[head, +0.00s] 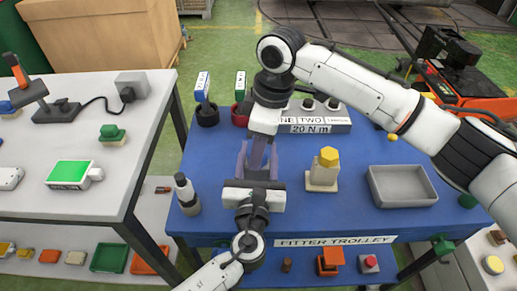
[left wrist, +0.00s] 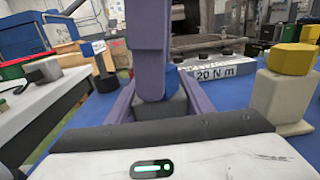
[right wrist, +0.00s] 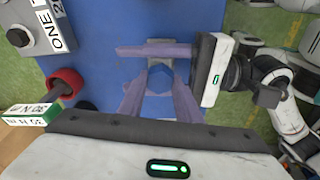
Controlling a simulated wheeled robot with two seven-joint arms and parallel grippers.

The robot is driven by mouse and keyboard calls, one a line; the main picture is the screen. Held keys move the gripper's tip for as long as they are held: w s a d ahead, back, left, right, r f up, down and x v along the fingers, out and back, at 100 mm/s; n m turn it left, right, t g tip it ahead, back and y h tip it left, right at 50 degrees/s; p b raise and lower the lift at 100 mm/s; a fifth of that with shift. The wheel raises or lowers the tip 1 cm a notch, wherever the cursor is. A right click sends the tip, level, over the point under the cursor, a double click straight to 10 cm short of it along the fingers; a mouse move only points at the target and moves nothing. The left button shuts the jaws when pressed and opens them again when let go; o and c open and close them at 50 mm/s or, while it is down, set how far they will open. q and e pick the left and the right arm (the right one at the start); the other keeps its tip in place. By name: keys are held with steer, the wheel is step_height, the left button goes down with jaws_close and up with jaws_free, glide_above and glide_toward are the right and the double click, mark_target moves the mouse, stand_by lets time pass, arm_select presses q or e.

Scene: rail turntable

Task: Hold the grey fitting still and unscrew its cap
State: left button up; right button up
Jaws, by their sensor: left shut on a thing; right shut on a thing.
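The grey fitting (left wrist: 160,108) stands upright on the blue trolley top, between the purple fingers of my left gripper (left wrist: 150,100), which is shut on its sides. Its blue cap (left wrist: 172,80) is on top, largely covered by the fingers of my right gripper (left wrist: 152,80), which come down from above and are shut on it. In the right wrist view the blue cap (right wrist: 160,80) shows between the right fingertips (right wrist: 160,88). In the head view my left gripper (head: 257,165) reaches in from the front and my right gripper (head: 258,152) from above; the fitting is mostly hidden there.
A dark bottle-like item (head: 187,192) stands left.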

steer(key=shift+n, duration=0.8)
steer(key=shift+n+g, duration=0.3)
steer(key=shift+n, duration=0.7)
steer(key=n, duration=0.4)
steer(key=shift+w+f+g, duration=0.1)
steer(key=shift+g, duration=0.2)
steer(key=o, duration=1.2)
steer(key=shift+c, duration=0.2)
steer(key=shift+o, duration=0.4)
steer(key=shift+r, duration=2.1)
